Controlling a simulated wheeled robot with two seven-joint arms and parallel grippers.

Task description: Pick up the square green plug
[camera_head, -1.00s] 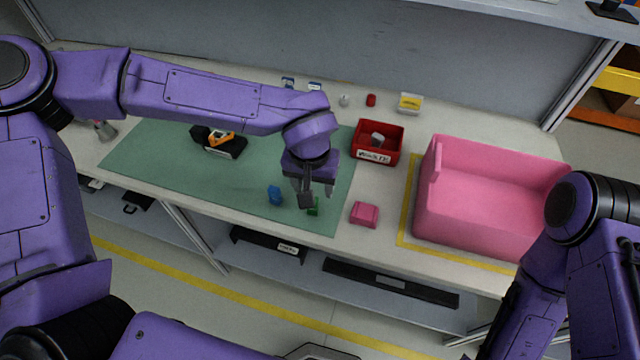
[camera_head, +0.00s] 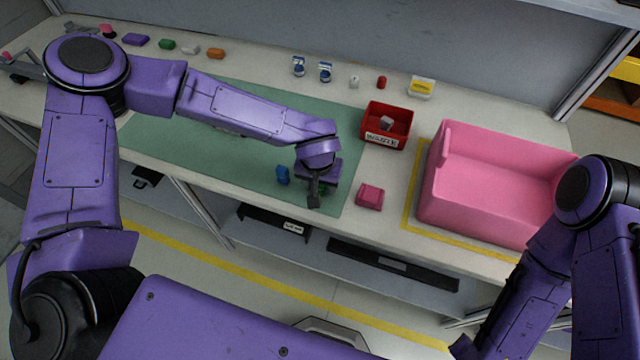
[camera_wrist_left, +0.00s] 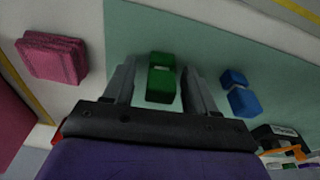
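The green plug (camera_wrist_left: 161,78) lies on the green mat (camera_wrist_left: 215,25) and shows between the two fingers of my left gripper (camera_wrist_left: 160,85) in the left wrist view. The fingers are open, one on each side of it, with a gap visible. In the head view, my left gripper (camera_head: 318,190) is low over the mat near its front right corner and hides most of the green plug (camera_head: 323,190). My right arm is at the right edge of the head view, and its gripper is not visible.
A blue plug (camera_head: 283,174) stands just left of the gripper. A red bin (camera_head: 400,119) and a large pink bin (camera_head: 490,205) stand further right. Several small items line the back of the table.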

